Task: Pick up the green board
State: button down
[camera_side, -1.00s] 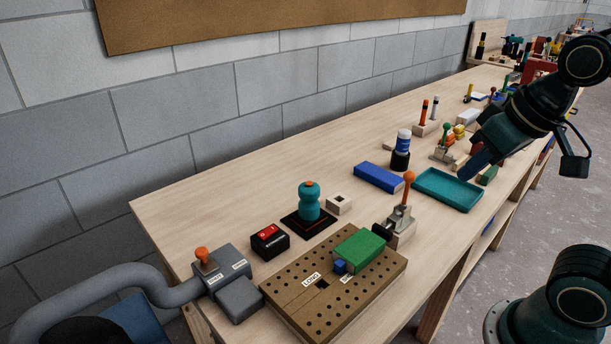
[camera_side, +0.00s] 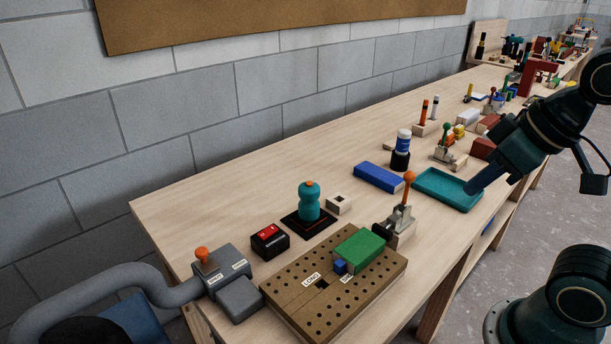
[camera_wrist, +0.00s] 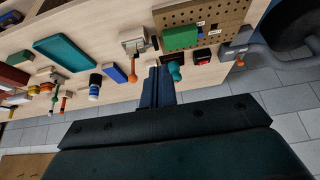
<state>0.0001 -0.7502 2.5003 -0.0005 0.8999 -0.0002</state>
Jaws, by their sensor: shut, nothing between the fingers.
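A green board (camera_side: 360,248) lies on the brown perforated board (camera_side: 290,322) near the front of the bench, with a small blue block at its left end. It also shows in the wrist view (camera_wrist: 180,38). My gripper (camera_side: 470,190) is shut and empty, over the right part of the teal tray in the side view, well away from the green board. In the wrist view the closed fingers (camera_wrist: 157,75) point toward the bench. A second green block (camera_wrist: 18,57) shows at the left of the wrist view.
A toggle clamp with an orange knob (camera_side: 409,177) stands by the perforated board's far corner. A teal tray (camera_side: 436,197), a blue block (camera_side: 378,177) and a dark blue-and-white bottle (camera_side: 401,150) stand behind it. A red-switch box (camera_side: 270,241) and a teal knob (camera_side: 309,200) are to the left.

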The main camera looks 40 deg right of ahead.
jog(key=shift+c, duration=2.2)
grip_release()
jog(key=shift+w, duration=0.15)
jog(key=m+g+y, duration=0.4)
jog(key=m+g, duration=0.1)
jog(key=m, duration=1.2)
send_over(367, 238)
jog(key=d, duration=0.1)
jog(key=f, duration=1.2)
jog(key=shift+s, duration=0.2)
jog(key=shift+w+f+m+g+y, duration=0.2)
jog(key=shift+f+m+g+y, duration=0.1)
jog(key=shift+f+m, duration=0.2)
jog(key=shift+x, duration=1.1)
